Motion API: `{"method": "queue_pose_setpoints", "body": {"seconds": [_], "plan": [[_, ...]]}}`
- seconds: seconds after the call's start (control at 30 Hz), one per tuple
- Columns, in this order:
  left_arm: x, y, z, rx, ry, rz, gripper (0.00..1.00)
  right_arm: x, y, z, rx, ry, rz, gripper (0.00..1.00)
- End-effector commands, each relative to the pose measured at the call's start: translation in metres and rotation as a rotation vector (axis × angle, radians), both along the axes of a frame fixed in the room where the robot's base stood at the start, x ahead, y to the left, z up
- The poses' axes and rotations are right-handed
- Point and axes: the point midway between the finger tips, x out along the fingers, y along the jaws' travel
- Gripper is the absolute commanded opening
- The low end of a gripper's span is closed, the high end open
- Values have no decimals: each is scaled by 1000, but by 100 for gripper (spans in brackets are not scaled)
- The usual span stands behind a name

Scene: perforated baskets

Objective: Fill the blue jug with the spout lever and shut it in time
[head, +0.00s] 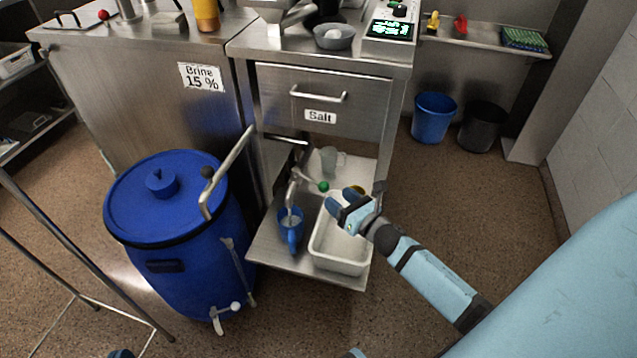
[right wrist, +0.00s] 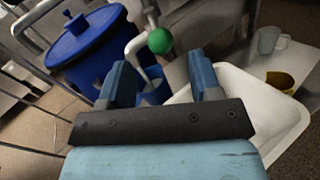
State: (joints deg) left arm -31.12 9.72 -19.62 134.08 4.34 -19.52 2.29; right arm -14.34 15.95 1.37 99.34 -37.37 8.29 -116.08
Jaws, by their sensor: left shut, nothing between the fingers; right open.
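The blue jug (head: 290,236) stands on the low steel shelf under the metal spout (head: 292,192); it shows partly between my fingers in the right wrist view (right wrist: 152,97). The spout's lever has a green ball (head: 323,186), large in the right wrist view (right wrist: 160,41). A pale streak shows between spout and jug; I cannot tell whether liquid runs, and the fill level is unclear. My right gripper (head: 343,201) is open and empty, right of the jug and just below the ball, apart from both. Only a tip of my left gripper (head: 121,353) shows at the bottom edge, shut and empty.
A white tub (head: 341,262) sits right of the jug, below my right gripper. A pale cup (head: 331,159) and a yellow bowl (right wrist: 281,80) are behind. A large blue barrel (head: 170,245) stands left, with a bent metal handle (head: 230,165) nearby. The Salt drawer (head: 322,98) is above.

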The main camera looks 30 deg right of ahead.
Motion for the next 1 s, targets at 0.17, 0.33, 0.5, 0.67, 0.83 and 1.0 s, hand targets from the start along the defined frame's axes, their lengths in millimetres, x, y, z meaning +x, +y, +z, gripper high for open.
{"method": "queue_pose_setpoints", "body": {"seconds": [0.17,0.33,0.5,0.67,0.83,1.0], "plan": [[2,-4,8,-27,-44,-8,0,39,5,-1,1,-2,2,58],[2,-8,16,-49,-79,-16,0,65,9,-1,1,-1,0,58],[3,-9,19,-60,-92,-19,0,78,10,0,0,0,0,58],[2,-9,22,-66,-103,-18,0,80,11,0,0,0,0,58],[2,-9,24,-66,-105,-20,0,80,11,0,1,0,0,56],[2,-9,24,-64,-104,-21,0,80,11,0,1,0,0,17]]}}
